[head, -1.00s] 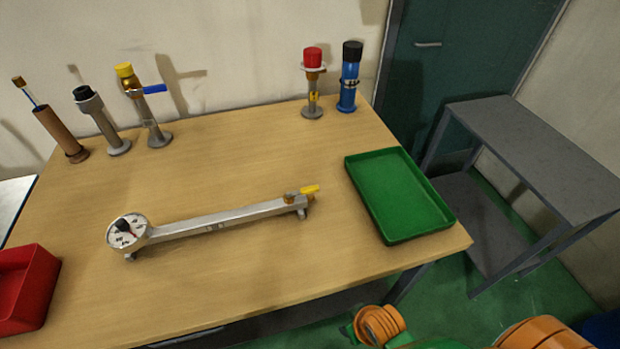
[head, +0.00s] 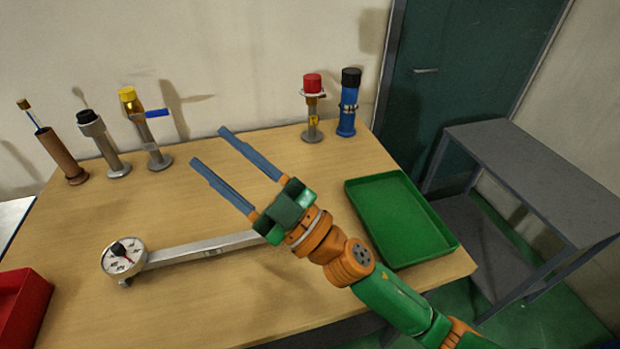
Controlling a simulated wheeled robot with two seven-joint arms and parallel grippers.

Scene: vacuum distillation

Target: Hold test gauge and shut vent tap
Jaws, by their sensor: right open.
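The test gauge (head: 124,257) is a round white dial with a dark centre knob, at the left end of a long grey bar (head: 200,249) lying on the table. In the earlier head view a small yellow tap handle sits at the bar's right end; now my right arm hides that end. My right gripper (head: 207,147) is open and empty, its two long blue-grey fingers pointing to the upper left, above the table and over the bar's right part. My left gripper is not in view.
Several upright fittings stand along the back, including one with a blue lever (head: 157,113) and a red-capped one (head: 312,103). A green tray (head: 452,243) lies at right, a red bin (head: 38,308) at left front. A grey shelf (head: 545,170) stands beyond the table.

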